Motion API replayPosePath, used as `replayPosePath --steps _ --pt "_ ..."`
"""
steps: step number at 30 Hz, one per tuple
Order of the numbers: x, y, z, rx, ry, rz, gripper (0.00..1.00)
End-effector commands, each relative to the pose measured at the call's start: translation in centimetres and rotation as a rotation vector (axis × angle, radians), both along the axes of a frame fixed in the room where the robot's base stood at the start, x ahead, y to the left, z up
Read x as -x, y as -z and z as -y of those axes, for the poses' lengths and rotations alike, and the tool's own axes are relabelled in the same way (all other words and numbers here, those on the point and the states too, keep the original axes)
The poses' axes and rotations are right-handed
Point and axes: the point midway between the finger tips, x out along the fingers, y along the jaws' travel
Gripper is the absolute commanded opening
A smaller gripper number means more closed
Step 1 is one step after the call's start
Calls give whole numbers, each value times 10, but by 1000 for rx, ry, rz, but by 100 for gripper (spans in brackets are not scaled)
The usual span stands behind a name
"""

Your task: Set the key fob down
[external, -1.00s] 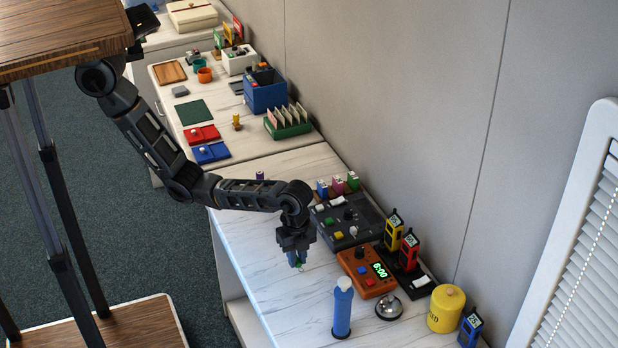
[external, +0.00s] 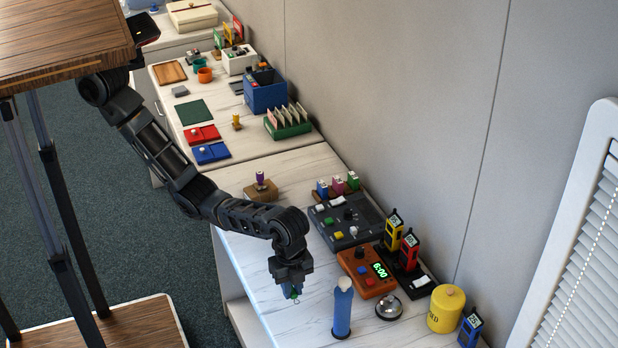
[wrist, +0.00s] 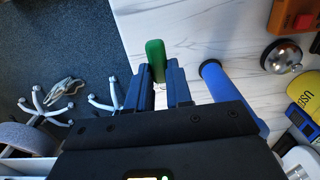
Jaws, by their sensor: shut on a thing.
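My gripper (external: 291,287) points down over the front part of the white-grained counter (external: 245,255). It is shut on a green key fob (wrist: 155,58), which shows between the blue fingers in the wrist view. In the external view only a small green piece of the fob and a thin ring show below the fingertips. The fob looks close to the counter top, but I cannot tell whether it touches.
A blue cylinder with a pale top (external: 342,310) stands close to the right of my gripper. An orange timer box (external: 367,272), a silver bell (external: 388,308) and a yellow canister (external: 446,308) stand further right. The counter's front edge is near on the left.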

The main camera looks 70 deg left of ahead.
Motion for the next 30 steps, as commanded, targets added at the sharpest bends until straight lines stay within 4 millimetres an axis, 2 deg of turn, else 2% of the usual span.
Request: replayPosePath --steps 1,3,8,11,24,30 --pt "3 4 14 3 8 -1 0" --pt "5 1 27 6 12 -7 0" --pt "5 0 41 9 15 -15 0" --pt "-7 9 37 10 13 -17 0" --pt "-85 55 1 8 13 -16 0" --pt "-98 64 -5 9 15 -16 0"
